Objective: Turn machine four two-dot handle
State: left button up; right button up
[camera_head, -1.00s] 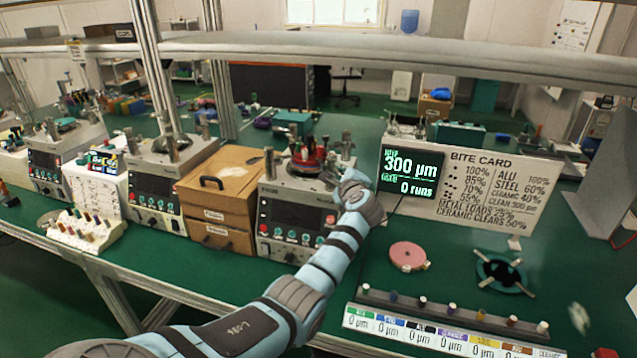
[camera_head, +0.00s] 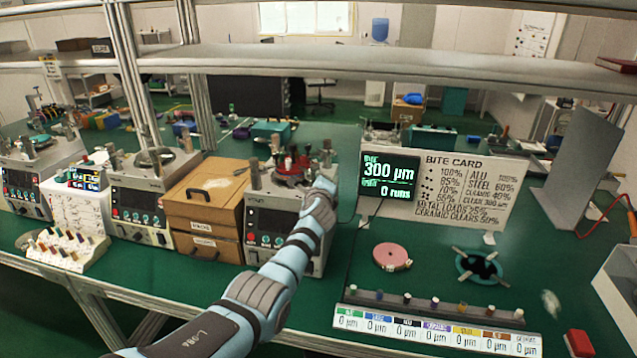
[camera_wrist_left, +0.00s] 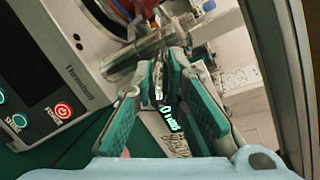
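The nearest lapping machine (camera_head: 272,222) has a dark screen, a row of knobs and a round top plate with red parts and upright metal posts. I cannot read any number or dots on it. My left arm reaches across its right side, and the wrist hides my left gripper in the head view. In the left wrist view my left gripper (camera_wrist_left: 166,66) has its two green-padded fingers apart, close to a metal bar (camera_wrist_left: 138,50) at the machine's top edge. Whether the fingers touch that bar is unclear. My right gripper is not in view.
A wooden drawer box (camera_head: 205,205) stands left of the machine. A lit display (camera_head: 389,178) and the bite card (camera_head: 465,190) stand close on its right. A pink disc (camera_head: 391,257), a teal ring (camera_head: 479,266) and a labelled rack (camera_head: 435,328) lie on the green bench.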

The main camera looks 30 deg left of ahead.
pick_arm(q)
jog(key=o, duration=0.5)
jog(key=shift+w+d, duration=0.1)
jog(key=shift+w, duration=0.1)
jog(key=shift+c, duration=0.2)
jog(key=v, duration=1.2)
jog(key=shift+f, duration=0.1)
